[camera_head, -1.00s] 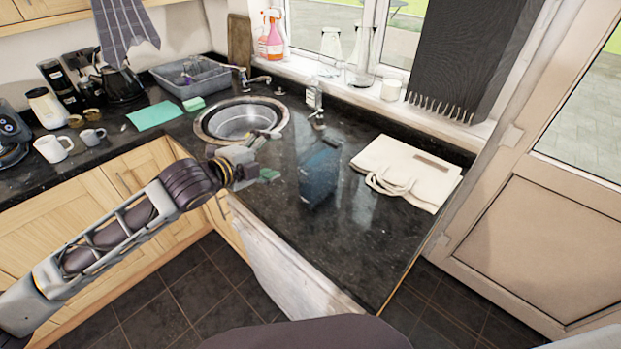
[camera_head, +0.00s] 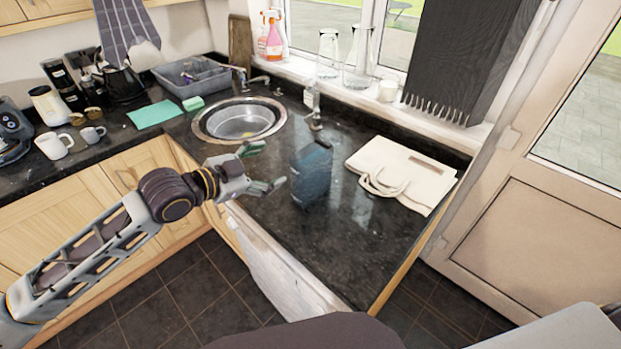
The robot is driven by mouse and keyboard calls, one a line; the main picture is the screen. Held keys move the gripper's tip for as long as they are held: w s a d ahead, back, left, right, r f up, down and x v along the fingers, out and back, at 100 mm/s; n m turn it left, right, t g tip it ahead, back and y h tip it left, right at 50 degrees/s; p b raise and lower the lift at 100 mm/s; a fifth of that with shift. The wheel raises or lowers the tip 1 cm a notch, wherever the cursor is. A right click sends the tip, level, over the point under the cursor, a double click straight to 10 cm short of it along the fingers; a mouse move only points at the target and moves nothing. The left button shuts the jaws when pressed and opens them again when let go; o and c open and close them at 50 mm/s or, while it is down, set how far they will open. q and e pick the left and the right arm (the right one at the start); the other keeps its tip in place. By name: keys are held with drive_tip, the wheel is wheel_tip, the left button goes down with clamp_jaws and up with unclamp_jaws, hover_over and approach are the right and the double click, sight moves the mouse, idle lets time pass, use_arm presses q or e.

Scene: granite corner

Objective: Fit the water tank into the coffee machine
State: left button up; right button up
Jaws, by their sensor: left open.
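The water tank (camera_head: 311,175) looks like a dark blue, see-through upright box on the black granite counter, right of the sink. My left gripper (camera_head: 264,168) is open and empty just left of the tank, its fingers pointing towards it with a small gap between. A dark appliance with a dial (camera_head: 10,132), cut by the left picture edge, may be the coffee machine; its tank slot cannot be made out. My right gripper is not in view.
A folded cream bag (camera_head: 408,170) lies right of the tank. The round sink (camera_head: 240,119) and its tap are behind my gripper. White mugs (camera_head: 54,146), a green cloth (camera_head: 153,115) and a grey dish rack (camera_head: 195,77) stand left. The front counter is clear.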

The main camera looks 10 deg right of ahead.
sight(312, 174)
use_arm(q)
drive_tip(key=shift+s+d+r+n+h, duration=0.1)
drive_tip(key=shift+r+n+h, duration=0.05)
drive_tip(key=shift+n, duration=0.85)
drive_tip(key=shift+s+d+r+n+h, duration=0.1)
drive_tip(key=shift+n, duration=0.9)
drive_tip(key=shift+s+d+r+n+h, duration=0.1)
drive_tip(key=shift+r+n+h, duration=0.05)
drive_tip(key=shift+n, duration=0.85)
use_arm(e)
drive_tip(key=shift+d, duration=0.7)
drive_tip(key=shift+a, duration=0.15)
use_arm(q)
drive_tip(key=x, duration=0.8)
drive_tip(key=shift+w+d+f+p, duration=0.15)
drive_tip(key=shift+d+p, duration=0.15)
drive_tip(key=shift+p, duration=0.15)
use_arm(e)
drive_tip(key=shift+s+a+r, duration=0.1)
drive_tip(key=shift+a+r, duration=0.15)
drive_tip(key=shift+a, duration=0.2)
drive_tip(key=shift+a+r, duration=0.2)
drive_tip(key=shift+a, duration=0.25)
use_arm(q)
drive_tip(key=shift+d, duration=0.1)
